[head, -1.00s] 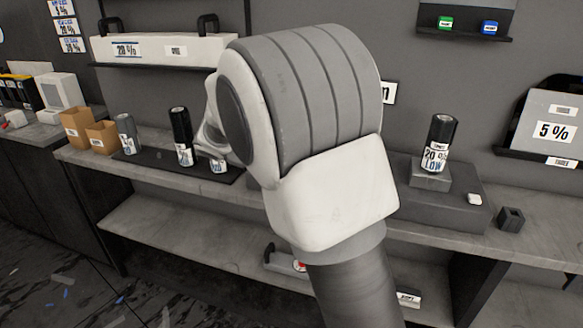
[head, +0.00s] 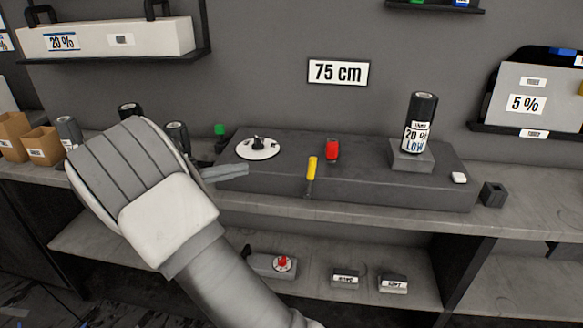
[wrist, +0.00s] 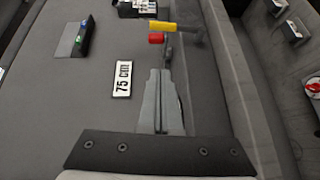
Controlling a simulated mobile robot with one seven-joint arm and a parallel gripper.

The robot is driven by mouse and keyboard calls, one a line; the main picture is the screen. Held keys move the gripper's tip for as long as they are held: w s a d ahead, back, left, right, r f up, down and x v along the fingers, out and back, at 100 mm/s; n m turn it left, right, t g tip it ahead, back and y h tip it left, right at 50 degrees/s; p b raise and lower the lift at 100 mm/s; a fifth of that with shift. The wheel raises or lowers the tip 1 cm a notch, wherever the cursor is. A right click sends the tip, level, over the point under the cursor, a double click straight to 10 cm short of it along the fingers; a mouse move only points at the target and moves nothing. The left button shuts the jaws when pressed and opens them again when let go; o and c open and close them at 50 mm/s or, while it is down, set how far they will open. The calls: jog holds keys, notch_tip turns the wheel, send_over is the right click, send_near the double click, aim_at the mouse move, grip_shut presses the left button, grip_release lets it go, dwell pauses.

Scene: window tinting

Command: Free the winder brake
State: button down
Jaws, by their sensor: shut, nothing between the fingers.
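A long dark grey winder box (head: 440,190) stands on the counter. On it are a white dial with a black knob (head: 258,145), a red handle (head: 332,149) and a yellow-handled lever (head: 312,170) at its front edge. I cannot tell which is the brake. The wrist view shows the yellow handle (wrist: 162,26) and red handle (wrist: 156,38) beyond my fingertips. My gripper (head: 240,171) is shut and empty at the left end of the box, in front of the dial. It also shows in the wrist view (wrist: 161,72), apart from both handles.
A black roll marked 20 % LOW (head: 420,122) stands on a block at the box's right. A 75 cm sign (head: 338,72) hangs behind. A white piece (head: 459,178) and a small dark block (head: 493,194) are further right. The lower shelf holds a red-knobbed device (head: 282,263).

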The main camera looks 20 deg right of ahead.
jog(key=b, duration=0.2)
send_near(310, 177)
jog(key=w+d+r, duration=0.2)
jog(key=w+d, duration=0.1)
jog(key=w, duration=0.2)
jog(key=shift+s+d+f+b, duration=0.1)
jog(key=shift+s+d+b, duration=0.1)
jog(key=shift+s+d, duration=0.65)
jog(key=shift+s+d+f+b, duration=0.1)
jog(key=shift+s+d+b, duration=0.1)
jog(key=shift+s+d, duration=0.65)
jog(key=shift+w+d+r, duration=0.1)
jog(key=shift+w+d, duration=0.05)
jog(key=shift+d, duration=0.1)
